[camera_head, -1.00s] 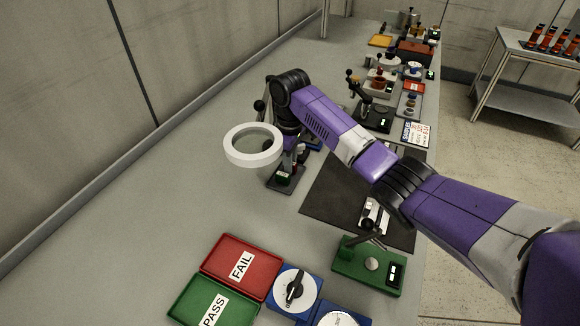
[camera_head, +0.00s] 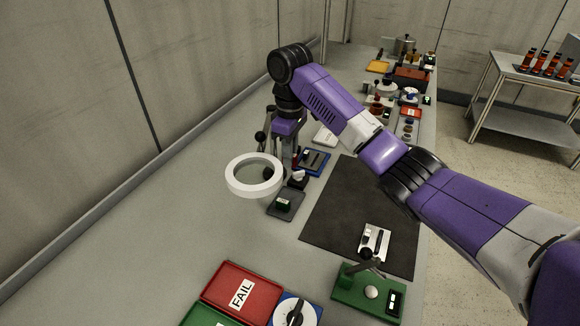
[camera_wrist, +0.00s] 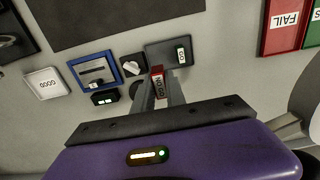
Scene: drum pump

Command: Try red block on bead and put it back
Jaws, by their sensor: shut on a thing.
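My gripper (camera_wrist: 158,92) is shut on the red block (camera_wrist: 157,83), which has a NO GO label and is held at the fingertips. The red block (camera_head: 295,158) also shows as a narrow strip under my wrist in the head view. A small white piece (camera_wrist: 132,67) sits on a dark base beside the block; I cannot tell for sure whether it carries the bead. It also shows in the head view (camera_head: 299,175). The grey tray (camera_wrist: 162,62) holds a green block (camera_wrist: 181,53) labelled GO. The block appears above the bench between the white piece and this tray.
A blue fixture (camera_wrist: 74,75) and a small black box (camera_wrist: 104,98) lie close by, with a white GOOD plate (camera_wrist: 46,83) farther left. The ring magnifier (camera_head: 254,174) stands near my gripper. The red FAIL tray (camera_head: 261,294) is in front. The dark mat (camera_head: 350,200) has bare room.

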